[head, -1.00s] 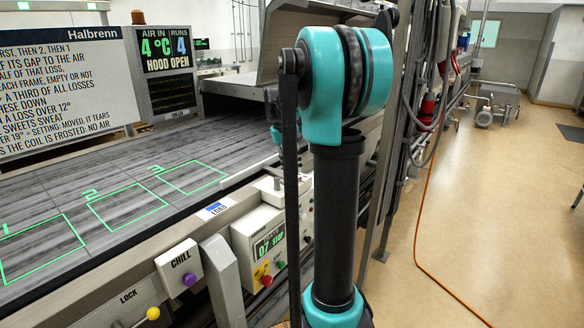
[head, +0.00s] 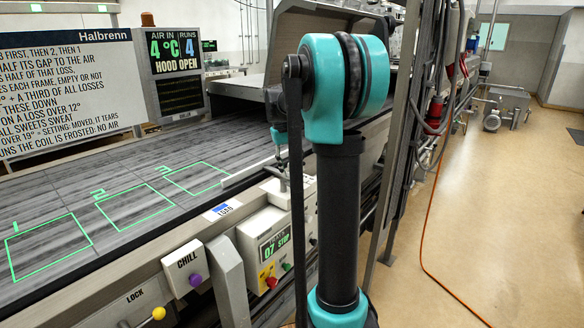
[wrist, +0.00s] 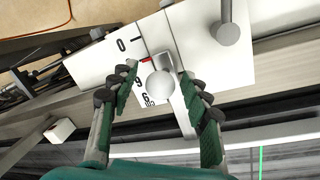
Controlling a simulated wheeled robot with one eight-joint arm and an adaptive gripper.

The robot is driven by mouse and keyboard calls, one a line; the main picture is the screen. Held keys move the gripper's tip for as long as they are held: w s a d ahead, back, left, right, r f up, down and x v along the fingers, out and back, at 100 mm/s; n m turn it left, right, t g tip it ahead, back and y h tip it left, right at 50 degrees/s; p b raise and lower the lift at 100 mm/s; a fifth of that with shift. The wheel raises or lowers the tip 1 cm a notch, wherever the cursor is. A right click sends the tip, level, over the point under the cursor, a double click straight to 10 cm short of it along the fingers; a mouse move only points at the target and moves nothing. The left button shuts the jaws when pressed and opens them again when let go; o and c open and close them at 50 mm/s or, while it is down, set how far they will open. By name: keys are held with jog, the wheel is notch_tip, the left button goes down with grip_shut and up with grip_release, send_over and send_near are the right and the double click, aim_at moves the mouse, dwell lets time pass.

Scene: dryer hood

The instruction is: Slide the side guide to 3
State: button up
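In the wrist view a round white knob (wrist: 162,84) sits on a grey metal slide bar (wrist: 181,112), over a white scale plate (wrist: 105,62). A 0 and a 6 show on the scale, with a short red mark beside the bar; other figures are partly hidden by the knob and a finger. My gripper (wrist: 160,72) is open, one finger on each side of the knob, with gaps visible. In the head view my gripper is mostly hidden behind my arm, above a white box (head: 272,190) at the belt's near edge.
The grey belt (head: 75,178) carries green outlined squares 1, 2 and 3. A grey post (wrist: 228,28) stands up from the white plate close by. The control box (head: 262,242) and CHILL box (head: 186,269) stand along the near edge. The raised hood (head: 325,45) is behind my arm.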

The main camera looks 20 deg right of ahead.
notch_tip(320, 180, up, 12)
jog(key=a, duration=0.2)
jog(key=shift+a, duration=0.15)
jog(key=shift+f, duration=0.15)
dwell(0.4)
